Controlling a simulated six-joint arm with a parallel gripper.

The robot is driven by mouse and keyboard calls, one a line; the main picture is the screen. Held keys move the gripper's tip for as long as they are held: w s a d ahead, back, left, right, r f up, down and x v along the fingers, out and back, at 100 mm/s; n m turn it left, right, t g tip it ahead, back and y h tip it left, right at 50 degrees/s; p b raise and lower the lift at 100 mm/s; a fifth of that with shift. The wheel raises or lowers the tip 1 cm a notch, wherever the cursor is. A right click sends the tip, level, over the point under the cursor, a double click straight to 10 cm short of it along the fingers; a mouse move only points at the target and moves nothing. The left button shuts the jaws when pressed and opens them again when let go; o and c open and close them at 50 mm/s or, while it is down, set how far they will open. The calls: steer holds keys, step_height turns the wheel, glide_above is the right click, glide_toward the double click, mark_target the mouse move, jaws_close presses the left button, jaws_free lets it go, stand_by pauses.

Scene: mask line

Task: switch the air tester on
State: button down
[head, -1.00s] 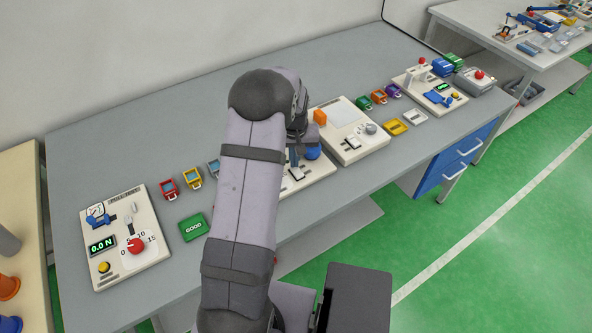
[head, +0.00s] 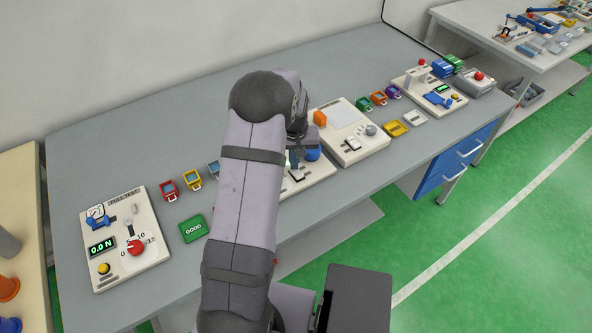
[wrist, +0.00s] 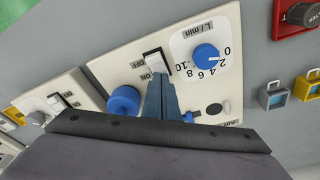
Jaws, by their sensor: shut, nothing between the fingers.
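The air tester is a cream panel (wrist: 120,62) in the wrist view, with a white rocker switch (wrist: 154,59) marked OFF and ON. A blue knob on an L/min dial (wrist: 206,57) sits to the right of the switch, and a round blue part (wrist: 122,101) to its lower left. My gripper (wrist: 159,79) is shut and empty, its tips at the ON end of the switch. I cannot tell whether they touch it. In the head view my arm hides much of the tester (head: 318,172).
A pull tester (head: 152,205) stands at the left of the grey bench, and another cream panel (head: 367,150) is right of the air tester. Small coloured bins (head: 192,179) and a green GOOD tray (head: 193,229) lie between the left panel and my arm.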

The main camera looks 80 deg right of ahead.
step_height(320, 180, up, 6)
steer(key=p, duration=0.4)
steer(key=shift+r, duration=0.2)
stand_by(0.5)
